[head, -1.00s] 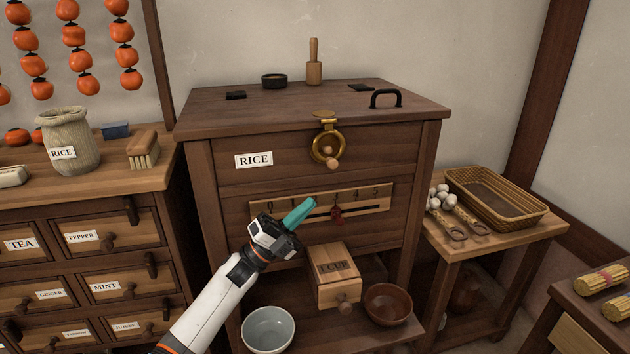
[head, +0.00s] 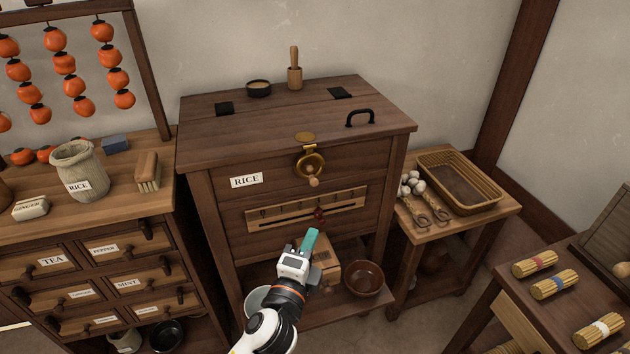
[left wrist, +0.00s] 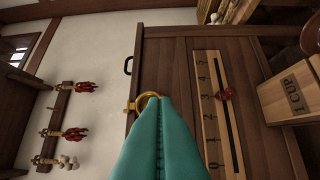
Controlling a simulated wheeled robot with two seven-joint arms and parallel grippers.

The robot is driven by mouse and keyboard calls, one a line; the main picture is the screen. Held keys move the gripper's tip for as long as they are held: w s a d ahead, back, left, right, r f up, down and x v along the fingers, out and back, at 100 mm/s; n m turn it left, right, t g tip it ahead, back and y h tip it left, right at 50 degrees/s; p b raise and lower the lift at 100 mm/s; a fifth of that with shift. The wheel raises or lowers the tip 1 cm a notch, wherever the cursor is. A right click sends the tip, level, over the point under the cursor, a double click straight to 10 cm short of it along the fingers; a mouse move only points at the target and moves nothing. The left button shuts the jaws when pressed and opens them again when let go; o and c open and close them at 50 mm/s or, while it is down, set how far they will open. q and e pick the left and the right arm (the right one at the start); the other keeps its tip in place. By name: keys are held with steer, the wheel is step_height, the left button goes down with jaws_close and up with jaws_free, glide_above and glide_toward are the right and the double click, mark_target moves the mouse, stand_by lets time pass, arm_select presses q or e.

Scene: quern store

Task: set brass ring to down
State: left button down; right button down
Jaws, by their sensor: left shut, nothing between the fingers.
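The brass ring (head: 311,165) hangs from a brass plate (head: 305,137) at the front edge of the rice chest's lid. It lies down against the chest's upper front, around or just behind a wooden peg (head: 314,181); I cannot tell which. My right gripper is not in view.
The rice chest (head: 220,205) carries a scale (head: 280,212) with a red slider. A black handle (head: 360,117), a small bowl (head: 258,88) and a wooden pestle (head: 295,70) are on its top. A brown bowl (head: 363,279) sits low on the shelf. A basket (head: 460,182) stands right.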

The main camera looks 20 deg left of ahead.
arm_select(q)
steer(key=w+a+p, duration=0.1)
steer(key=w+a, duration=0.1)
steer(key=w, duration=1.1)
steer(key=shift+a+r+p, duration=0.3)
steer(key=shift+a+p, duration=0.05)
steer(key=b, duration=0.3)
steer(key=w+a+m+t+b, duration=0.1)
steer(key=b, duration=0.2)
steer(key=shift+w+a+f+t, duration=0.1)
steer(key=shift+a+f+t, duration=0.1)
steer(key=shift+t, duration=0.1)
